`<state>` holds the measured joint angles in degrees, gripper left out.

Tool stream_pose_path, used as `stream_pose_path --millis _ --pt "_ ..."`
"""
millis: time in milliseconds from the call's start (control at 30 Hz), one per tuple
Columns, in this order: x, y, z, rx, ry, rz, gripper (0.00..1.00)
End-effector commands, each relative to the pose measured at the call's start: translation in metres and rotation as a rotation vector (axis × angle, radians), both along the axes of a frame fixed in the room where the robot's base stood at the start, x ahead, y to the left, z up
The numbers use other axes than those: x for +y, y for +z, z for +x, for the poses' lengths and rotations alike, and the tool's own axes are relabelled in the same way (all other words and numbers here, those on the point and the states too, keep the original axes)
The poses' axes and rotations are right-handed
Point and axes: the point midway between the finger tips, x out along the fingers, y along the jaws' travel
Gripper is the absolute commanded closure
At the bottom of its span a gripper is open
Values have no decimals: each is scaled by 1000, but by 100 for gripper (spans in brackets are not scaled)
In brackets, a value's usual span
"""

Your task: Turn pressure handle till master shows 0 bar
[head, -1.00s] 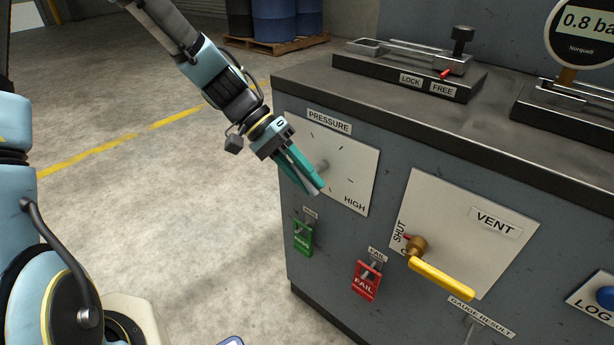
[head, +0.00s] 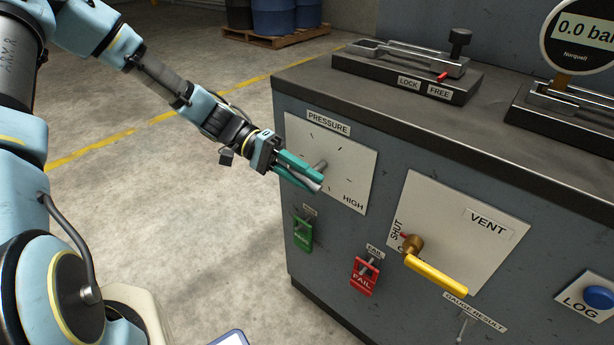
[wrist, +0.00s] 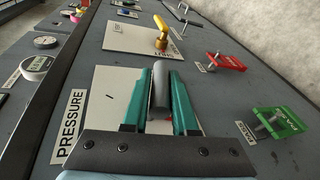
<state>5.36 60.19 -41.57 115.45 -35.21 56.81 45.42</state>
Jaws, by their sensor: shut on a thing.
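The pressure handle (wrist: 159,88) is a grey lever on the white PRESSURE plate (head: 358,163) at the cabinet's front left corner. My gripper (head: 316,180) is shut on the pressure handle, with a teal finger on each side of it in the wrist view (wrist: 160,95). The fingers hide much of the handle in the head view.
The yellow VENT lever (head: 437,273) is right of the PRESSURE plate. A blue LOG button (head: 599,297) is at the right. The floor left of the cabinet is clear.

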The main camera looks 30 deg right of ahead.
Motion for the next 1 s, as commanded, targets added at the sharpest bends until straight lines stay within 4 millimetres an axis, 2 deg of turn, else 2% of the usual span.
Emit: stream_pose_path --millis 300,333,567,867,1000 --pt "1 -1 0 3 1 3 100" --pt "1 -1 0 3 1 3 72" --pt "0 -1 0 2 1 2 46" --pt "1 0 2 1 2 1 45" --pt "7 4 16 1 5 1 45"
